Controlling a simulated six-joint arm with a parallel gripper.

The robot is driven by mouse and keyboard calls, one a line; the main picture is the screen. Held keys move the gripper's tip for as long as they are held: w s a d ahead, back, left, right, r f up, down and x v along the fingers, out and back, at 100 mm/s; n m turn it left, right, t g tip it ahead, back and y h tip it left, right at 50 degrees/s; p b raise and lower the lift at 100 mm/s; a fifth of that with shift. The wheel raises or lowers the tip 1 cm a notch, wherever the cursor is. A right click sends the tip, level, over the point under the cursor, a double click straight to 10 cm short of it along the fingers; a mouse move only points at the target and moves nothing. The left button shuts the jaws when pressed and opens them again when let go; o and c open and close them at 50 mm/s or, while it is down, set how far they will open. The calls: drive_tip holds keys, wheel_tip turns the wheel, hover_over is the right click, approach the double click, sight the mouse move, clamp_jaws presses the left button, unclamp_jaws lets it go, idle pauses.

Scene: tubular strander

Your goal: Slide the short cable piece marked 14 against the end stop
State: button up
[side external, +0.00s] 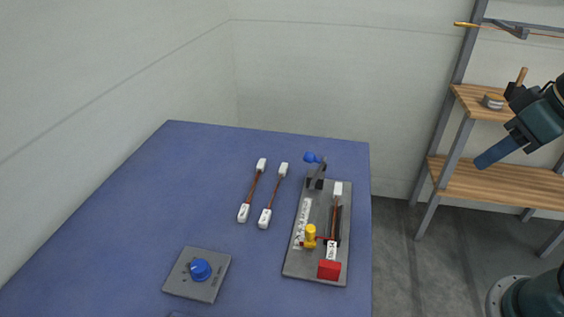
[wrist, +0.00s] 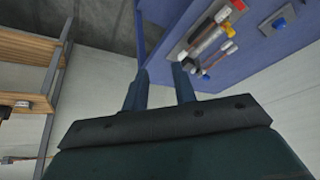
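The short cable piece (side external: 335,215) has a reddish-brown core and white ends. Its near white end (side external: 331,250) carries a label that seems to end in 14. It lies lengthwise on a grey fixture plate (side external: 298,262), with the label close to a red block (side external: 329,270), probably the end stop. I cannot tell whether they touch. A yellow knob (side external: 310,236) stands left of the label, with a thin red bar beside it reaching across the cable. My gripper (side external: 482,163) is up at the right, clear of the table. Its fingers (wrist: 160,72) are apart and empty in the wrist view.
A blue-knobbed lever (side external: 311,159) stands at the plate's far end. Two other cables (side external: 254,188) (side external: 276,192) lie left of the plate on the blue table (side external: 130,225). A grey box with a blue knob (side external: 200,270) sits front left. Wooden shelves (side external: 500,185) stand at right.

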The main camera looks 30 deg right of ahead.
sight(332, 245)
drive_tip(key=w+a+f+m+g+y, duration=0.1)
drive_tip(key=w+a+f+m+g, duration=0.3)
drive_tip(key=w+a, duration=0.3)
drive_tip(key=w+a+f+m+g+y, duration=0.1)
drive_tip(key=w+a+f+m+g, duration=0.3)
drive_tip(key=w+a, duration=0.3)
drive_tip(key=shift+w+f+y, duration=0.4)
drive_tip(key=shift+w, duration=1.4)
drive_tip(key=x, duration=1.3)
drive_tip(key=shift+s+f, duration=0.3)
drive_tip(key=shift+s, duration=0.05)
drive_tip(key=shift+c, duration=0.2)
drive_tip(key=shift+a, duration=0.1)
clamp_jaws()
